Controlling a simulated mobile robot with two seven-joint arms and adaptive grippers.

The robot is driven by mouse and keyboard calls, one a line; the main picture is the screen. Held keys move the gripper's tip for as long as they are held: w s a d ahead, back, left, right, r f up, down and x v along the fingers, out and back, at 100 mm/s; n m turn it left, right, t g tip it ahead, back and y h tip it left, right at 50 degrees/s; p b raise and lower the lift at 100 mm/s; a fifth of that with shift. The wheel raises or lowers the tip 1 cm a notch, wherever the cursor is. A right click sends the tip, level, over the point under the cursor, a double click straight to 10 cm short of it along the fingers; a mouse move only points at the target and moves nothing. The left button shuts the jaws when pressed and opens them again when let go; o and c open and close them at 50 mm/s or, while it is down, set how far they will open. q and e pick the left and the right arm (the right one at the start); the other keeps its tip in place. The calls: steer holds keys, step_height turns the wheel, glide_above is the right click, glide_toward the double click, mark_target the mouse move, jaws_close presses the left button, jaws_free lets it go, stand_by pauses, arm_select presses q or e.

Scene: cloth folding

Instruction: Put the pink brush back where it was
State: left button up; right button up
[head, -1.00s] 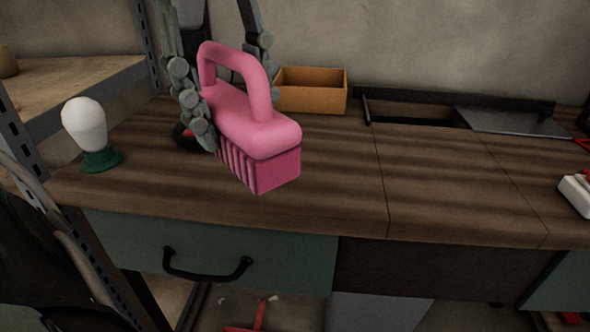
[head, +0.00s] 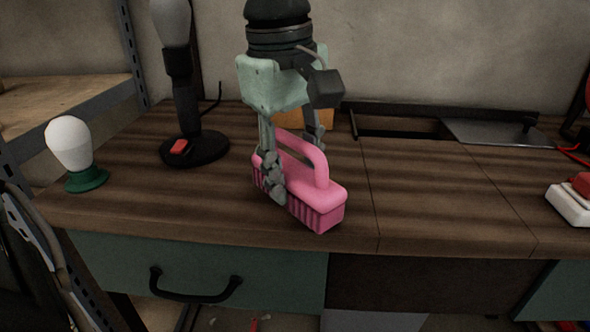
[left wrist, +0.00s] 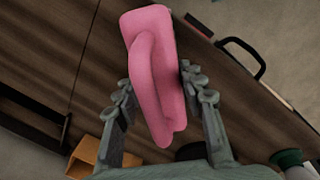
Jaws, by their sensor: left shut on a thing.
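The pink brush (head: 318,192) is upright, bristles down, at the middle of the wooden worktop near its front edge. Its bristles look to be at the worktop surface; I cannot tell for sure whether they touch it. My left gripper (head: 293,168) reaches down from above and is shut on the brush, one finger on each side of it. In the left wrist view the pink brush (left wrist: 152,60) lies between the two fingers (left wrist: 160,105), its handle towards the camera. My right gripper is not in view.
A lamp with a black base (head: 195,150) stands left of the brush. A white bulb on a green base (head: 72,145) is at the far left. An orange box (head: 342,121) is behind my gripper. A red-and-white object (head: 570,205) is at the right.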

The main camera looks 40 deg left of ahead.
mark_target(286, 174)
arm_select(q)
steer(key=shift+f, duration=0.1)
steer(key=o, duration=1.1)
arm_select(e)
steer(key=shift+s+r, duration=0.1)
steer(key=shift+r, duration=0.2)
arm_select(q)
steer(key=shift+r, duration=0.25)
steer(key=r, duration=0.4)
steer(key=s+r+p, duration=0.1)
steer(key=r, duration=0.6)
steer(key=shift+s+a+r, duration=0.15)
steer(key=shift+s+r, duration=0.05)
steer(key=shift+r, duration=0.2)
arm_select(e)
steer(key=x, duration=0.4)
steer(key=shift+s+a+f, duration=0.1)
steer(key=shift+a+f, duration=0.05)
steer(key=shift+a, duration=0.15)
